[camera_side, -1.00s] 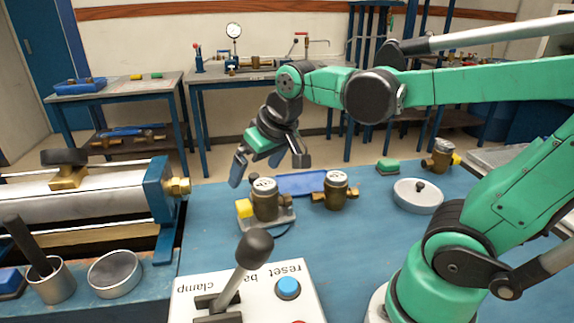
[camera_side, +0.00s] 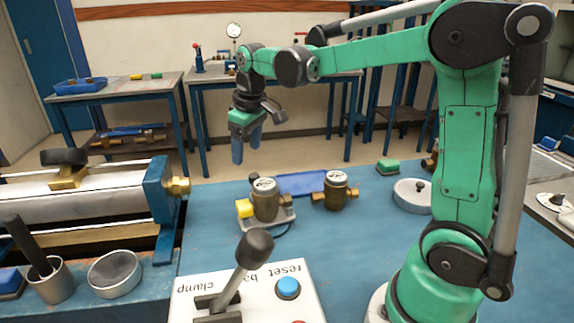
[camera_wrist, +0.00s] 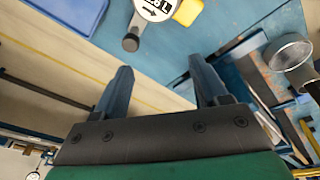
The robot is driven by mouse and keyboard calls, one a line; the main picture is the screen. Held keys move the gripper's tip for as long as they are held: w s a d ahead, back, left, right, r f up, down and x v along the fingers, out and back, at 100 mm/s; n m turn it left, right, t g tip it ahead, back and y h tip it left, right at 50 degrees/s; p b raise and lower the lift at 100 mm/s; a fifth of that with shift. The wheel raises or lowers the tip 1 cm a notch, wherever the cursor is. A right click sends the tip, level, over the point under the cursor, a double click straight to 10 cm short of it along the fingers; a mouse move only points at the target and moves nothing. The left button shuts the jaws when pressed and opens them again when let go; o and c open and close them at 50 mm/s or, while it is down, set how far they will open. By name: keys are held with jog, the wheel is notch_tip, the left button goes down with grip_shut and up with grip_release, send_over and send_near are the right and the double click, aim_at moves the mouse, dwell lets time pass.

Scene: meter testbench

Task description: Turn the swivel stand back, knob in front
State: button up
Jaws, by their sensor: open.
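A low round grey piece with a dark upright knob (camera_side: 412,195) stands on the blue bench, partly hidden by my arm. A grey stand (camera_side: 284,218) carries a brass meter (camera_side: 265,200) with a yellow cap at its left. I cannot tell for sure which of the two is the swivel stand. My gripper (camera_side: 246,150) hangs open and empty, above and beyond the meter, fingers pointing down. In the wrist view my gripper (camera_wrist: 161,65) shows its fingers apart. The meter's dial (camera_wrist: 152,10) is cut by the top edge there, beside a dark round knob (camera_wrist: 131,42).
A second brass meter (camera_side: 336,192) stands right of the first. A blue tray (camera_side: 297,183) lies behind them. A control box (camera_side: 270,285) with a tall lever is in front. A clamp bench (camera_side: 80,200) is at the left. The bench's middle right is mostly clear.

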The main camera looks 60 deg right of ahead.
jog(key=g, duration=0.2)
send_over(254, 175)
jog(key=shift+n, duration=0.3)
notch_tip(254, 175, down, 4)
jog(key=shift+f, duration=2.95)
grip_shut()
